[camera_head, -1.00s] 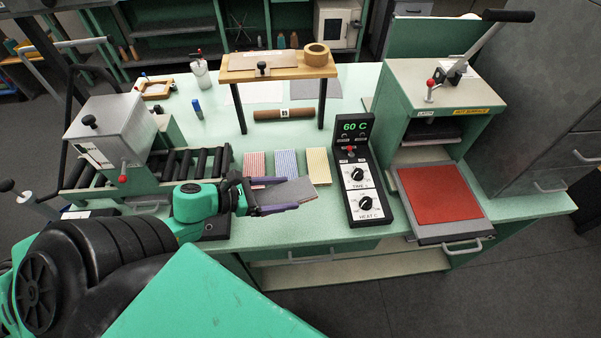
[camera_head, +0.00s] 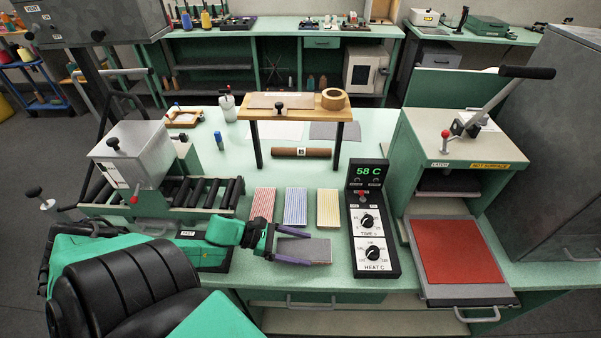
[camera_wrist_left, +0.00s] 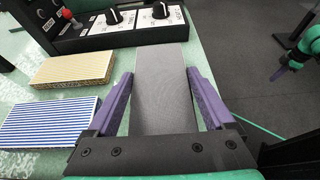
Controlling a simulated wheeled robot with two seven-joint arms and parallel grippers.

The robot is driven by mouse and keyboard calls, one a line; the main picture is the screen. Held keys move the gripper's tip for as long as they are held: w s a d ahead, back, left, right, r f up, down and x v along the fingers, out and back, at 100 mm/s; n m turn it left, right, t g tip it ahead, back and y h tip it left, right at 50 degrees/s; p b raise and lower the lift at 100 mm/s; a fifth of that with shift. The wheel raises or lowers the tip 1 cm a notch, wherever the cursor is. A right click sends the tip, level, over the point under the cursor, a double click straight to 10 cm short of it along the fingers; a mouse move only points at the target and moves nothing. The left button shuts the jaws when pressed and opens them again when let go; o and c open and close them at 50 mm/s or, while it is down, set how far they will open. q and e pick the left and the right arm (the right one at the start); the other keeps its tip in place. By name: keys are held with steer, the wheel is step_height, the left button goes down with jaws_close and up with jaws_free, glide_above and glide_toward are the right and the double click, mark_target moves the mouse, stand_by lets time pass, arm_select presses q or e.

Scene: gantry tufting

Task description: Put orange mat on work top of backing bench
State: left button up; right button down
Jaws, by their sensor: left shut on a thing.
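My left gripper (camera_head: 298,248) is shut on a flat grey slab (camera_head: 306,250), in front of the blue and yellow striped mats and left of the control box. In the left wrist view the slab (camera_wrist_left: 162,90) lies between the two purple fingers and points toward the control box. Its visible face is plain grey; I see no orange on it, and its other face is hidden. The bench's pale green work top (camera_head: 225,172) is beneath and behind it; I cannot tell the gap. My right gripper (camera_wrist_left: 284,70) shows only partly in the left wrist view, over the floor.
Red (camera_head: 263,203), blue (camera_head: 296,206) and yellow (camera_head: 328,208) striped mats lie in a row. The control box (camera_head: 373,225) stands right of them, then a press with a red pad (camera_head: 448,252). A roller unit (camera_head: 185,192) is at left, a raised wooden shelf (camera_head: 295,104) behind.

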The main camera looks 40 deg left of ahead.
arm_select(q)
steer(key=shift+s+a+f, duration=0.1)
steer(key=shift+s+f, duration=0.05)
steer(key=shift+f, duration=1.2)
steer(key=o, duration=1.1)
steer(key=shift+r, duration=0.15)
steer(key=p+v, duration=0.1)
steer(key=v, duration=1.1)
steer(key=shift+s, duration=0.1)
